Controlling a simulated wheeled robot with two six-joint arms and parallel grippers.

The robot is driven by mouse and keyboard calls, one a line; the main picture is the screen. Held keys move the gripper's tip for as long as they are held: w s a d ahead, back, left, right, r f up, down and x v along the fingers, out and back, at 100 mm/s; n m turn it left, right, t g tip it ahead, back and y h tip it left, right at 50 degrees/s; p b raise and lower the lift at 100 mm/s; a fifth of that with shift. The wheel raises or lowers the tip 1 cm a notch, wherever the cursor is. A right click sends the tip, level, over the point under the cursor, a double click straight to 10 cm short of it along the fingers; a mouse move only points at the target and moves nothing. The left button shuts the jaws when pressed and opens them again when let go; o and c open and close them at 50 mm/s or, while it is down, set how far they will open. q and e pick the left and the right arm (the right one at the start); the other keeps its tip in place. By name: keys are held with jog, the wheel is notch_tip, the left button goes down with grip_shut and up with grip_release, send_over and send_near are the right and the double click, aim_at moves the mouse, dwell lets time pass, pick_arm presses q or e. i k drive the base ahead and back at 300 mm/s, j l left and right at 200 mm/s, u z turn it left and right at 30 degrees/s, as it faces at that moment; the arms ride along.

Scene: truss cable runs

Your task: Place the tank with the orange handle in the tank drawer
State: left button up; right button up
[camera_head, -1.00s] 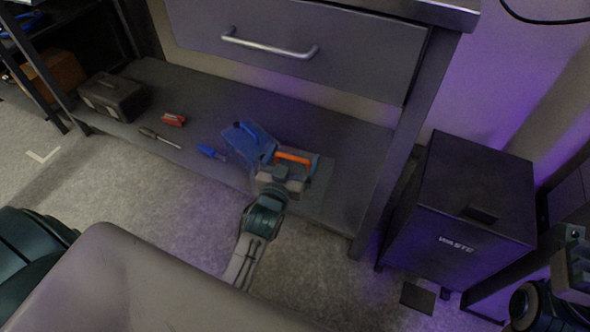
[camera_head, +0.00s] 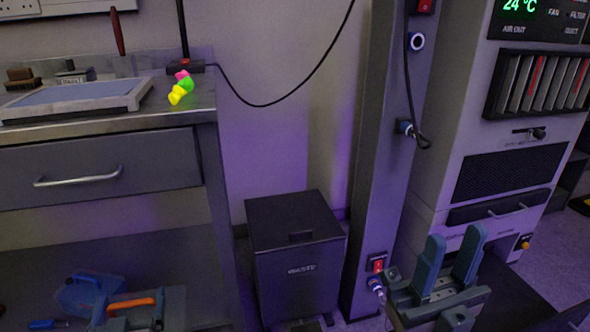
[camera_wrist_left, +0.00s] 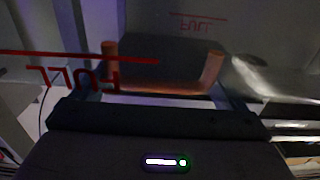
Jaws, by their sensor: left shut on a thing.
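The tank's orange handle (camera_head: 131,303) shows at the bottom left of the head view, at the lower shelf. My left gripper (camera_head: 130,321) is shut on it, mostly cut off by the frame edge. In the left wrist view the orange handle (camera_wrist_left: 160,88) spans between the fingers, and the translucent tank wall carries red FULL marks (camera_wrist_left: 80,78). My right gripper (camera_head: 452,266) is open and empty, its two fingers apart, in front of the tall grey machine (camera_head: 425,185). A dark panel with a metal handle (camera_head: 500,208) sits low on that machine; whether it is the tank drawer I cannot tell.
A blue tank (camera_head: 78,296) lies beside the orange handle. A closed bench drawer (camera_head: 100,165) hangs above the shelf. A cable (camera_head: 300,85) hangs along the wall.

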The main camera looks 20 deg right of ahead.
aim_at(506, 289)
jog(key=z, duration=1.5)
jog(key=i+z, duration=0.25)
jog(key=z, duration=0.2)
jog(key=i+j+z, duration=0.15)
jog(key=z, duration=0.3)
jog(key=i+j+z, duration=0.25)
jog(key=z, duration=0.2)
jog(key=i+j, duration=0.2)
jog(key=i, duration=0.2)
jog(key=i+l, duration=0.25)
